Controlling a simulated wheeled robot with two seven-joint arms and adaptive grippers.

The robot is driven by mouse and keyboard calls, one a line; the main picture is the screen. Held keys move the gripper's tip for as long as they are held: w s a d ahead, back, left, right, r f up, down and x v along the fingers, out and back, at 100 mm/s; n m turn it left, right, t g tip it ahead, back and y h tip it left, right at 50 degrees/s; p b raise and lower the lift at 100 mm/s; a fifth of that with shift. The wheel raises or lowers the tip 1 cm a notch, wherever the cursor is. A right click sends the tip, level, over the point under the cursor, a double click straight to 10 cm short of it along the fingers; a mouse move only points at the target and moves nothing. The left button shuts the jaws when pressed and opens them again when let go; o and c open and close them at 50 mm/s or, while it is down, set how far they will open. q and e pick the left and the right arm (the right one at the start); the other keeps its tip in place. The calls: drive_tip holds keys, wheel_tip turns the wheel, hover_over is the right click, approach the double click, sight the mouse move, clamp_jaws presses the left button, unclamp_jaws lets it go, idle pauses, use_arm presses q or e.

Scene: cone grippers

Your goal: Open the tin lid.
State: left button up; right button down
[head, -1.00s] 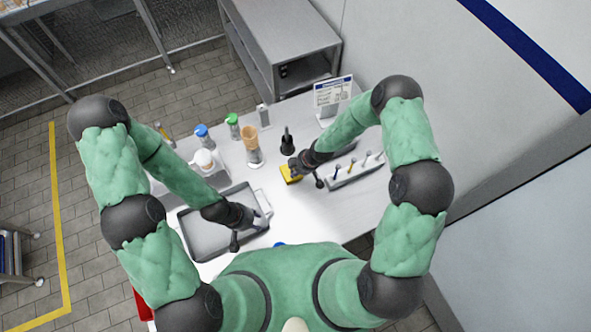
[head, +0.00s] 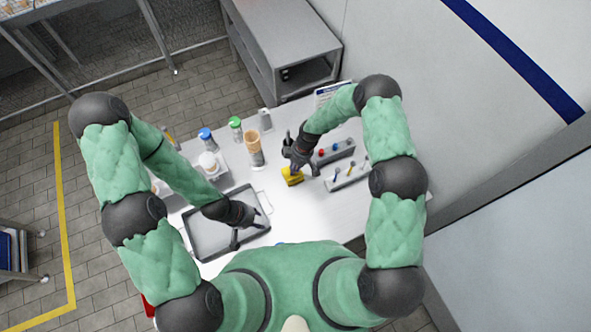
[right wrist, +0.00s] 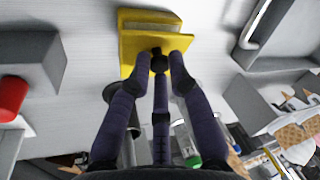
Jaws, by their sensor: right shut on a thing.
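The yellow tin (head: 291,178) stands on the white table, partly hidden by my right gripper (head: 297,165) in the head view. In the right wrist view, my right gripper (right wrist: 159,66) is shut on a small black knob (right wrist: 156,51) on the yellow lid (right wrist: 132,48). A pale strip shows between the lid and another yellow edge of the tin (right wrist: 150,15), so the lid looks tilted up; how far is unclear. My left gripper (head: 249,226) is over the grey tray with its fingers apart, seemingly empty.
The grey tray (head: 205,244) lies at the left. Blue-topped (head: 206,139) and green-topped (head: 235,129) shakers and stacked cones (head: 254,150) stand behind. Grey holders (head: 348,178) are right of the tin. The front middle of the table is clear.

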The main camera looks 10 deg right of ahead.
drive_tip(key=w+g+b, duration=0.1)
drive_tip(key=b, duration=0.1)
drive_tip(key=shift+a+h+b, duration=0.15)
drive_tip(key=shift+h+b, duration=0.15)
drive_tip(key=shift+b, duration=0.05)
drive_tip(key=shift+w+r+g+b, duration=0.2)
drive_tip(key=shift+r+g+b, duration=0.15)
drive_tip(key=shift+g+b, duration=0.2)
drive_tip(key=c, duration=1.1)
unclamp_jaws()
drive_tip(key=shift+c, duration=0.2)
drive_tip(key=v, duration=1.2)
drive_tip(key=shift+s+a+r, duration=0.1)
drive_tip(key=shift+a, duration=0.05)
